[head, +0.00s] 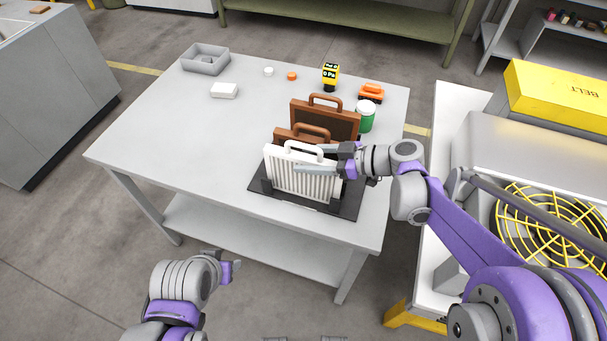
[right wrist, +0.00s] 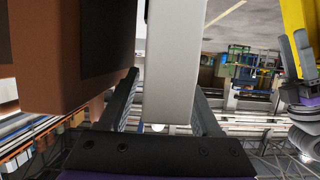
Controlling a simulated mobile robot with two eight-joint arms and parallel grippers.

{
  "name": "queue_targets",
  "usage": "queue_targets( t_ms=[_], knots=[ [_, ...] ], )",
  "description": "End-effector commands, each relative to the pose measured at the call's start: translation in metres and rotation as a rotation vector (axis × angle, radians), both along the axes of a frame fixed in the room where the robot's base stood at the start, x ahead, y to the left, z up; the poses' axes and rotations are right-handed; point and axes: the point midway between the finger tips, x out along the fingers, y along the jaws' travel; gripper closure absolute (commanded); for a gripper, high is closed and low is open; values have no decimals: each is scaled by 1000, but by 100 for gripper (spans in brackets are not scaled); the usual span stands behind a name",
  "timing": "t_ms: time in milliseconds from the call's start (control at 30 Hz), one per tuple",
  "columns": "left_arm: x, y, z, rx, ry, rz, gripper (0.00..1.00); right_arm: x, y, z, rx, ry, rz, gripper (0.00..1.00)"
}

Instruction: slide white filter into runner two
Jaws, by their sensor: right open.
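The white filter (head: 296,178) is a pleated panel with a white handle on top. It stands upright at the front of a black rack (head: 346,207) on the table. My right gripper (head: 312,158) is open, one finger in front of the filter and one behind, near its upper right. In the right wrist view, the white filter (right wrist: 172,65) lies between the fingers (right wrist: 160,112), with gaps visible. Which runner it stands in cannot be told. My left gripper (head: 232,270) is low in front of the table, away from the filters; its jaw opening is unclear.
Two brown filters, a rear one (head: 338,121) and a nearer one (head: 285,134), stand close behind the white one. The table's left half (head: 180,130) is mostly clear.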

Motion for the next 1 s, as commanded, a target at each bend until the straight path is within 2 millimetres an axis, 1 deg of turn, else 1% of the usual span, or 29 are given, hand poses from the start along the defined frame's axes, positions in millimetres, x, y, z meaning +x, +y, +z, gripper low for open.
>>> queue_targets(
  t_ms=[200,233,367,400,467,500,567,600,1000],
  knots=[
    [0,0,0,0,0,0,50,0,1,0,0,0,0,35],
    [0,0,0,0,0,0,50,0,1,0,0,0,0,39],
    [0,0,0,0,0,0,50,0,1,0,0,0,0,62],
    [0,0,0,0,0,0,50,0,1,0,0,0,0,69],
    [0,0,0,0,0,0,50,0,1,0,0,0,0,80],
    [0,0,0,0,0,0,50,0,1,0,0,0,0,87],
    [0,0,0,0,0,0,50,0,1,0,0,0,0,98],
    [0,0,0,0,0,0,50,0,1,0,0,0,0,100],
    [0,0,0,0,0,0,50,0,1,0,0,0,0,100]
  ],
)
